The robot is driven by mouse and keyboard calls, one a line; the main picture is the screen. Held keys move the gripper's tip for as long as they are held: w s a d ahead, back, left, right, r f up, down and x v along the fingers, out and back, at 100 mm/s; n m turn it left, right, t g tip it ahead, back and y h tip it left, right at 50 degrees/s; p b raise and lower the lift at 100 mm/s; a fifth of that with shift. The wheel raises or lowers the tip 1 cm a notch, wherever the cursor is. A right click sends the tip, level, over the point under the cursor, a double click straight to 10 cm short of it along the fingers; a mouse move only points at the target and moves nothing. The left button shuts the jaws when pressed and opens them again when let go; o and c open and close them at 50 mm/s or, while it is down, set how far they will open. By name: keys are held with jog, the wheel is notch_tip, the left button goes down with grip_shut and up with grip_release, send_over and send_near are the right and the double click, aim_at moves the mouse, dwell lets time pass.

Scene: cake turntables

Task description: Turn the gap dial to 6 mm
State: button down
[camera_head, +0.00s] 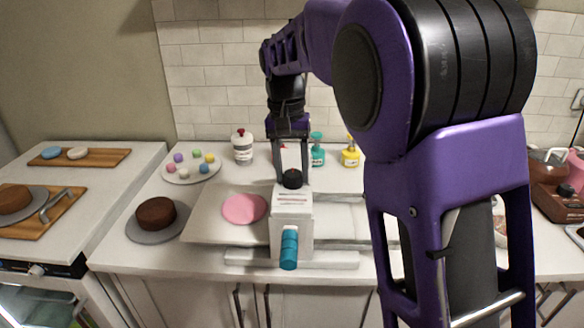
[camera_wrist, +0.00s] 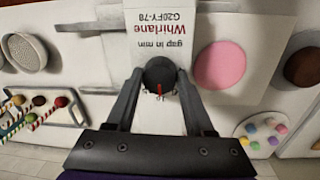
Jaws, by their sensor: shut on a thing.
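The gap dial (camera_wrist: 160,74) is a dark round knob with a red pointer mark, on top of a white machine block (camera_head: 291,212). In the head view the dial (camera_head: 292,179) shows between my fingertips. My gripper (camera_wrist: 160,82) reaches down from above and is shut on the dial, one finger on each side. In the wrist view the block's label reads "Whirlane G20FY-78 gap in mm", upside down. The red mark points toward the bottom of the wrist view. The scale numbers around the dial are too small or hidden to read. A teal handle (camera_head: 289,248) sticks out of the block's front.
A pink disc (camera_head: 244,208) lies on the machine's flat bed left of the block. A chocolate cake (camera_head: 156,214) on a grey plate, a plate of coloured balls (camera_head: 191,167), a white bottle (camera_head: 242,148) and a yellow dispenser (camera_head: 350,153) stand around it.

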aim_at(287, 175)
jog(key=n+p, duration=0.2)
jog(key=n, duration=0.1)
jog(key=shift+r+n, duration=0.15)
jog(key=shift+n, duration=0.25)
jog(key=shift+n+t+p, duration=0.3)
jog(key=shift+n+p, duration=0.25)
jog(key=shift+n, duration=1.35)
jog(key=shift+c, duration=1.4)
grip_release()
notch_tip(287, 175, up, 17)
jog(key=a, duration=0.1)
jog(key=shift+s, duration=0.4)
jog(key=shift+r, duration=0.1)
